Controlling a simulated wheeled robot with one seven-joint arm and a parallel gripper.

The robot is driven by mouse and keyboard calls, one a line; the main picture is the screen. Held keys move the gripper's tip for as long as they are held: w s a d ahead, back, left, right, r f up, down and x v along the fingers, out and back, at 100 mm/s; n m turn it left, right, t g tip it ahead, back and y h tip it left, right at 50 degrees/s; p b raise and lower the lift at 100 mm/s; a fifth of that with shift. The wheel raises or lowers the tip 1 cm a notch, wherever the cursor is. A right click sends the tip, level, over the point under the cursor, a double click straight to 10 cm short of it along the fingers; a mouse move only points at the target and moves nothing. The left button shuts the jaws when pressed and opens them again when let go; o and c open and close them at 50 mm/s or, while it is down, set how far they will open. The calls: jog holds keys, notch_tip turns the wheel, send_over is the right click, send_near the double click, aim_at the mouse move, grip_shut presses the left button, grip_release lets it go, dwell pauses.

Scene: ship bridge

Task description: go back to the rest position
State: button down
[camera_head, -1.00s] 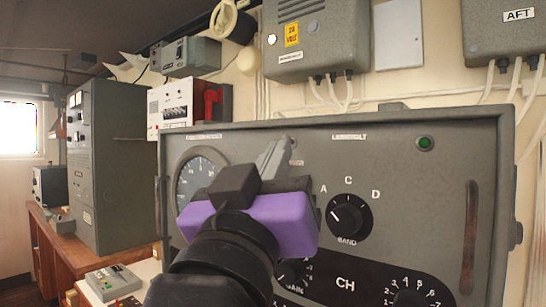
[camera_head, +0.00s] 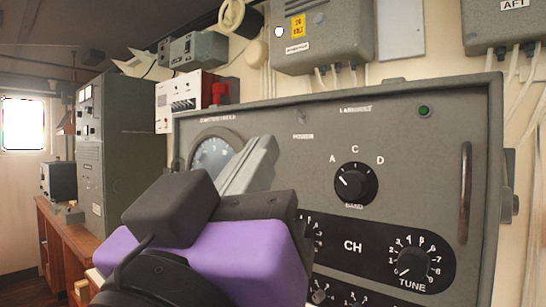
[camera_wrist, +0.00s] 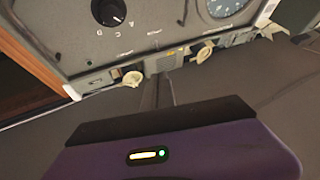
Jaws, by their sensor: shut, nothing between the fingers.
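My gripper (camera_head: 258,155) is in front of the grey radio panel (camera_head: 425,190) in the head view, over the left part of its face. Its grey fingers point up and away, and are shut with nothing between them. They partly cover the round meter (camera_head: 212,152). The purple and black wrist fills the lower left. In the wrist view the closed fingers (camera_wrist: 165,92) stand in front of the panel, which appears upside down with the band knob (camera_wrist: 110,10) at the top. Whether the fingers touch the panel cannot be told.
The band knob (camera_head: 355,184) and tune knob (camera_head: 411,263) are right of my gripper. A vertical handle (camera_head: 465,193) stands out at the panel's right. Grey boxes (camera_head: 322,35) with cables hang above. A tall grey cabinet (camera_head: 118,150) and wooden counter (camera_head: 72,245) stand at left.

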jog(key=shift+s+f, duration=0.1)
jog(key=shift+s, duration=0.25)
jog(key=shift+a, duration=0.1)
